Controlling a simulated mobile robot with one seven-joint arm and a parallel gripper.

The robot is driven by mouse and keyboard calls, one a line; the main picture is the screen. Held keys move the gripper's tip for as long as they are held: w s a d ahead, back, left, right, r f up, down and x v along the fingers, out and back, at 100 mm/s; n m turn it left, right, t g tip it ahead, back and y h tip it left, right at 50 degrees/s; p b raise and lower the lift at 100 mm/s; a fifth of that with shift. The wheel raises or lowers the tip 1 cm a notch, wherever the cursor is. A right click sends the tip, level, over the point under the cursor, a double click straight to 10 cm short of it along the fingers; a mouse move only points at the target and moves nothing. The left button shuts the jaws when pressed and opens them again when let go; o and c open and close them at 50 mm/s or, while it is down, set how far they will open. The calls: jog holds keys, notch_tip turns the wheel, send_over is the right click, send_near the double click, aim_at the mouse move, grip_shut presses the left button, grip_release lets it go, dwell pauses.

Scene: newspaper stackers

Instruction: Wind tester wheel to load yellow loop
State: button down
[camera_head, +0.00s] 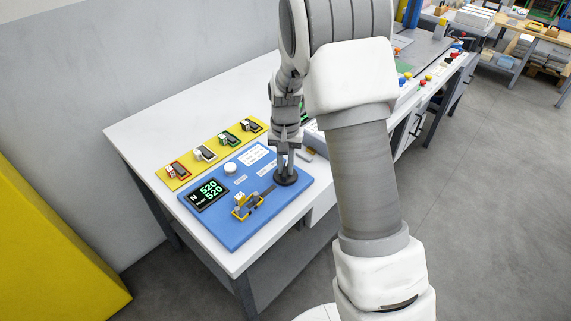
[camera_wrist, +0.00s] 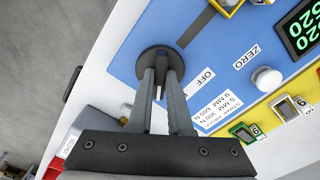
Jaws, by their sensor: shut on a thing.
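The tester is a blue board (camera_head: 224,226) on a white bench. Its round black wheel (camera_head: 292,181) is at the board's right end; it also shows in the wrist view (camera_wrist: 153,53). My gripper (camera_head: 285,170) points down at the wheel. In the wrist view its two fingers (camera_wrist: 161,76) are shut on the wheel's dark raised grip, one on each side. The yellow loop (camera_head: 238,212) sits at the board's front, left of the wheel, with a dark slot between. The green-lit display (camera_head: 208,194) reads N 520 and peak 520.
A white ZERO knob (camera_head: 230,168) stands on the board. Behind lies a yellow strip (camera_head: 186,179) with several small coloured loop pieces. A grey wall is at the left. More benches (camera_head: 540,50) stand at the far right. My arm hides part of the bench.

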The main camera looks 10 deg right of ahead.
aim_at(285, 168)
jog(key=m+p, duration=0.1)
jog(key=m, duration=0.4)
jog(key=shift+r, duration=0.1)
jog(key=m+p, duration=0.2)
jog(key=m, duration=0.3)
jog(key=shift+m, duration=0.3)
dwell(0.3)
jog(key=c, duration=0.8)
grip_release()
jog(key=shift+c, duration=0.2)
notch_tip(285, 168, up, 17)
jog(key=p, duration=0.1)
jog(key=shift+r+p, duration=0.15)
jog(key=shift+p, duration=0.15)
